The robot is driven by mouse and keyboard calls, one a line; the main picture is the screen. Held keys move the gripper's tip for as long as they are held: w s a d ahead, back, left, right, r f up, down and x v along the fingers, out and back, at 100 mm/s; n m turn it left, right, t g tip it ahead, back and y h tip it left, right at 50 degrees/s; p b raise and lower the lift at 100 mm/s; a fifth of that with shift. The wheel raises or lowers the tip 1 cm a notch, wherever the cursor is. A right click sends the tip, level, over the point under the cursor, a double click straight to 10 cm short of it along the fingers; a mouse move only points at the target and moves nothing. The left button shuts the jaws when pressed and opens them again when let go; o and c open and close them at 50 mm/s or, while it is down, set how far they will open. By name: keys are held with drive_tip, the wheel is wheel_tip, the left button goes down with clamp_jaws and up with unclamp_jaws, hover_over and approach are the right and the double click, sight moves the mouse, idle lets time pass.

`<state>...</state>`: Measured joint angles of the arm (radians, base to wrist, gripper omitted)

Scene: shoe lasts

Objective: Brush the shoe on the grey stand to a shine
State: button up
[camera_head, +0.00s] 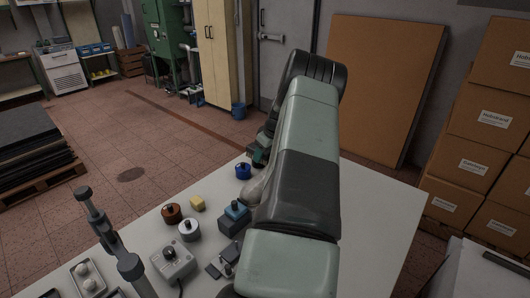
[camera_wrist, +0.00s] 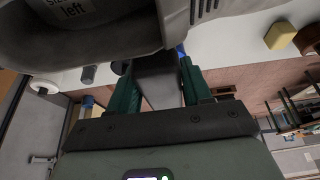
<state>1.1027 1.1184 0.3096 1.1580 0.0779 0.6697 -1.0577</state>
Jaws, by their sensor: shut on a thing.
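In the wrist view, my gripper (camera_wrist: 158,82) has its two green fingers on either side of a dark grey block (camera_wrist: 158,75), perhaps the brush's handle. A large grey, shoe-shaped thing (camera_wrist: 110,35) with a label reading "left" fills the top of that view, right by the block. I cannot tell whether they touch. In the head view, my gripper (camera_head: 260,153) shows partly at the left of my arm. A pale, rounded thing (camera_head: 257,192), probably the same shoe, shows just below it, largely hidden by the arm. The grey stand cannot be made out.
On the white table stand a blue tin (camera_head: 243,171), a brown tin (camera_head: 172,213), a white-grey tin (camera_head: 189,231), a yellow block (camera_head: 197,203), a blue-topped block (camera_head: 235,211) and a grey box with a knob (camera_head: 172,259). The table's right part (camera_head: 375,205) is bare.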

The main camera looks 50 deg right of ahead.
drive_tip(key=shift+r, duration=0.1)
drive_tip(key=shift+w+r, duration=0.35)
drive_tip(key=shift+r, duration=0.65)
drive_tip(key=shift+w+r, duration=0.3)
drive_tip(key=shift+r, duration=0.65)
drive_tip(key=shift+w+r, duration=0.35)
drive_tip(key=shift+r, duration=0.65)
drive_tip(key=s, duration=2.1)
drive_tip(key=d+f, duration=0.6)
drive_tip(key=d, duration=0.2)
drive_tip(key=shift+w+d, duration=0.1)
drive_tip(key=shift+w, duration=0.95)
